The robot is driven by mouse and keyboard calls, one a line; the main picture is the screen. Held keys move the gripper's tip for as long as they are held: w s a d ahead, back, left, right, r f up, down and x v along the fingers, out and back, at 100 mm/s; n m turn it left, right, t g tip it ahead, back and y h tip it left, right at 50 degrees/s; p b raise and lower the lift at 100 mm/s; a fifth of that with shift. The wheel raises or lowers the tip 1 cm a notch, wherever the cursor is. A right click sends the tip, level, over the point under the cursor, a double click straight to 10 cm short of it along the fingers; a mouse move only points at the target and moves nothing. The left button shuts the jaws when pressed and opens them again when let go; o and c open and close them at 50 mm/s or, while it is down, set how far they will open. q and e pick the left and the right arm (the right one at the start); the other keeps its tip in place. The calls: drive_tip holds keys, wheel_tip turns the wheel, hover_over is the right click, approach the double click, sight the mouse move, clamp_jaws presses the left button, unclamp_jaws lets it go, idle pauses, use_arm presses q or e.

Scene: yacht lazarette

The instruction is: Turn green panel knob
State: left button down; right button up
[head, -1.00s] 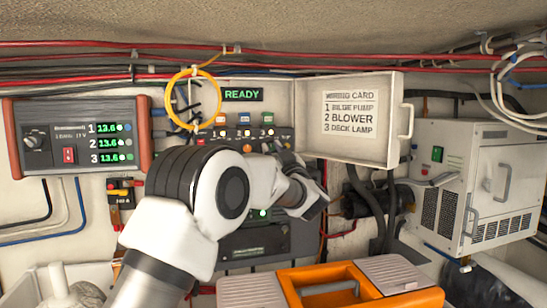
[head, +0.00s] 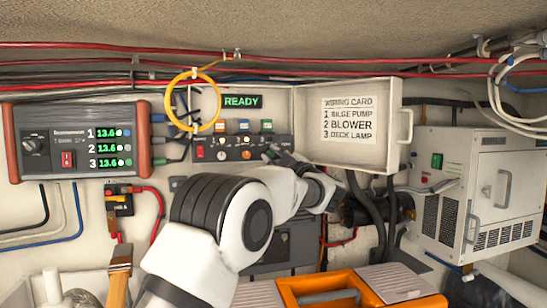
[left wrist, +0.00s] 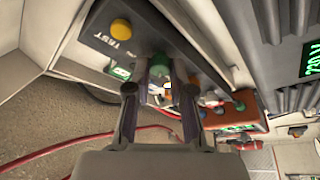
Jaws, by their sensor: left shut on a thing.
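The dark control panel (head: 234,149) is on the back wall under a lit READY sign (head: 241,101). The knob's pointer direction is not clear. My right gripper is not in view.
An open white cover (head: 363,150) with a wiring card stands right of the panel. A yellow ring (head: 193,101) hangs at its left. A meter box (head: 78,141) is further left, a white unit (head: 475,190) at right. An orange toolbox (head: 340,286) lies below.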

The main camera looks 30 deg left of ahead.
use_arm(q)
drive_tip(key=shift+r, duration=0.15)
drive_tip(key=c, duration=1.2)
unclamp_jaws()
drive_tip(key=shift+o, duration=0.9)
drive_tip(key=shift+w, duration=0.1)
drive_tip(key=shift+w+a+f, duration=0.15)
drive_tip(key=shift+f, duration=0.1)
drive_tip(key=v, duration=1.2)
